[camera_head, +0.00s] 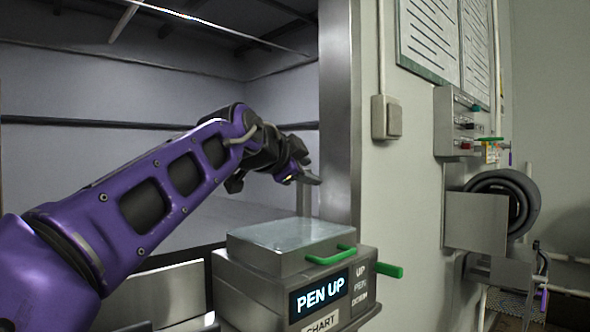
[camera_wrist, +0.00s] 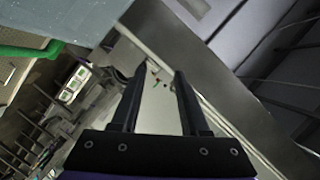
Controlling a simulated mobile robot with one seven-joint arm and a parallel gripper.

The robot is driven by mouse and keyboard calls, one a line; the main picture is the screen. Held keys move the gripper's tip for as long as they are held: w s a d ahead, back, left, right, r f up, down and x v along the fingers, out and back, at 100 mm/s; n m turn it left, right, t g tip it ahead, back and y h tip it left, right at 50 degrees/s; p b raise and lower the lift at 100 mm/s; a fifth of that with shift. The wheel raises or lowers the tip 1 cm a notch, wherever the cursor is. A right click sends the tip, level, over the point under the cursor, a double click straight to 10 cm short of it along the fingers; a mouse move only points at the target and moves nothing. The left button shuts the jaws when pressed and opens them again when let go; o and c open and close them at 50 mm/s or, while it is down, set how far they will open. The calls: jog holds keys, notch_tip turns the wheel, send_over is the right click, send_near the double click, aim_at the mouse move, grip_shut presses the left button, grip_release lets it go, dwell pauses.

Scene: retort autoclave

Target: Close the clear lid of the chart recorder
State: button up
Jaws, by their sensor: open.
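The chart recorder (camera_head: 240,290) is a grey metal box with a lit "PEN UP" display, at the bottom middle of the head view. Its clear lid (camera_head: 285,234) lies flat on top, looking shut, with a green handle (camera_head: 331,257) along its front. The clear lid (camera_wrist: 75,12) also shows at the upper left of the wrist view, with a green bar (camera_wrist: 25,50) beside it. My gripper (camera_head: 308,178) is above and behind the recorder, apart from the lid. In the wrist view its two fingers (camera_wrist: 160,74) are apart with nothing between them.
A green lever (camera_head: 388,270) sticks out at the recorder's right side, near the "UP" and "DOWN" labels. A steel post (camera_head: 339,120) stands close behind my gripper. A control box (camera_head: 458,122) and a coiled hose (camera_head: 520,195) are on the right.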

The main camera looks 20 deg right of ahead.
jog(key=shift+w+d+f, duration=0.1)
jog(key=shift+w+d, duration=0.2)
jog(key=shift+d, duration=0.05)
jog(key=shift+c, duration=0.2)
grip_shut()
dwell(1.0)
jog(key=shift+o, duration=0.2)
grip_release()
